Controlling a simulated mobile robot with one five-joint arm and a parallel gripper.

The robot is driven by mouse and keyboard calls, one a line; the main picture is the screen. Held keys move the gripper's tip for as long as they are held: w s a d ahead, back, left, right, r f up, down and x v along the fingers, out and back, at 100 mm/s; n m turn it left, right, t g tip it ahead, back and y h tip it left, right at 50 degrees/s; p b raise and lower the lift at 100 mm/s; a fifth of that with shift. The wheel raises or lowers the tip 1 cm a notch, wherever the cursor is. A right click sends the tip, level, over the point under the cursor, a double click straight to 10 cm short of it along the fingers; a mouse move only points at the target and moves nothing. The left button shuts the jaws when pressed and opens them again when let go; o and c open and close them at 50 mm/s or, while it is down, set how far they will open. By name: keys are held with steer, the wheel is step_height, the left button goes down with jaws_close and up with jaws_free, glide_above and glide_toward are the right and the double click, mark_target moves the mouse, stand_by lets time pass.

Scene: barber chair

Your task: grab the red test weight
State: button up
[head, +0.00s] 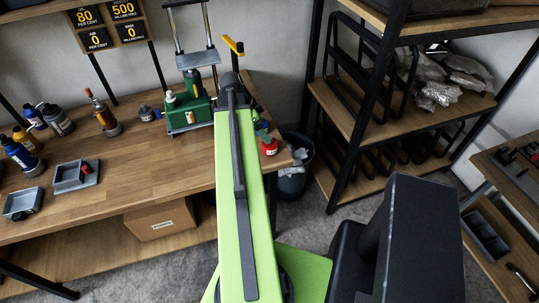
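A small red object with a pale label, apparently the red test weight (269,147), sits at the right end of the wooden workbench (150,170), close to its edge. My green arm passes just left of it, and a small teal and dark part shows directly above it. My gripper cannot be made out; the arm's upper end hides what lies behind it. I see nothing clearly holding the red object.
A green machine (187,108) stands left of the arm. Bottles (22,155) and grey trays (68,178) occupy the bench's left. A dark bin (293,178) stands off its right end. A shelf rack (360,125) stands further right.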

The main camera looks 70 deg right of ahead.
mark_target(264, 144)
steer(key=b+x, duration=0.1)
steer(key=x, duration=0.2)
steer(key=shift+w, duration=0.15)
steer(key=shift+f+b, duration=0.3)
steer(key=shift+b, duration=0.1)
steer(key=shift+d, duration=0.1)
steer(key=b+x, duration=0.4)
steer(key=x, duration=0.1)
steer(key=shift+s+d+b, duration=0.1)
steer(key=shift+s+b, duration=0.25)
steer(key=shift+r, duration=0.1)
jaws_close()
